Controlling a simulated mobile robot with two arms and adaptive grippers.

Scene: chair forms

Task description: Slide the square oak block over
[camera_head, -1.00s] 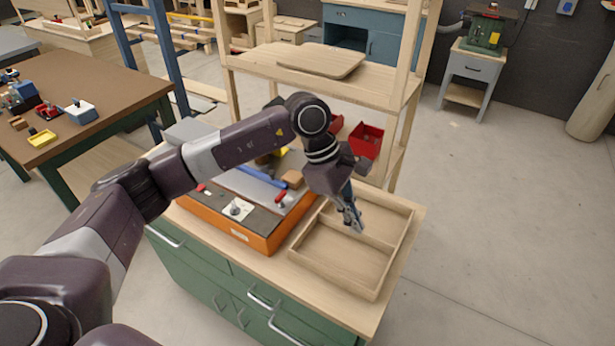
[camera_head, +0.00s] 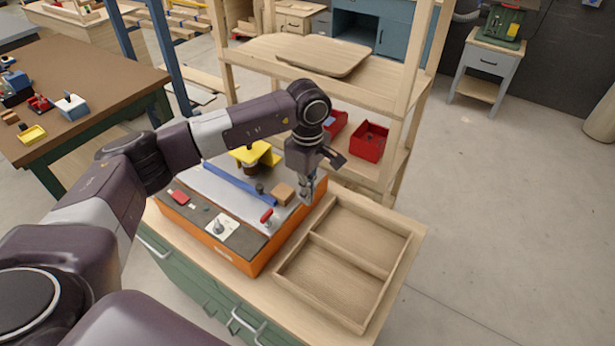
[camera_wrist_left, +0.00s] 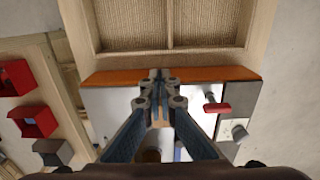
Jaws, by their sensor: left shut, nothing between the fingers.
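The square oak block (camera_head: 283,194) is a small light-brown block. It sits on the grey top of the orange-sided machine (camera_head: 262,258), near its right edge, in the head view. My left gripper (camera_head: 306,197) is shut and empty, pointing down just right of the block by the machine's edge. I cannot tell whether it touches the block. In the left wrist view the closed fingertips (camera_wrist_left: 160,78) are over the orange edge, and a tan patch shows between the fingers, probably the block, mostly hidden. My right gripper is not in view.
A two-compartment wooden tray (camera_head: 387,280) lies right of the machine. On the machine are a blue bar (camera_head: 240,184), a red-handled knob (camera_head: 267,215) and a yellow piece (camera_head: 262,154). A wooden shelf rack with red bins (camera_head: 370,141) stands behind.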

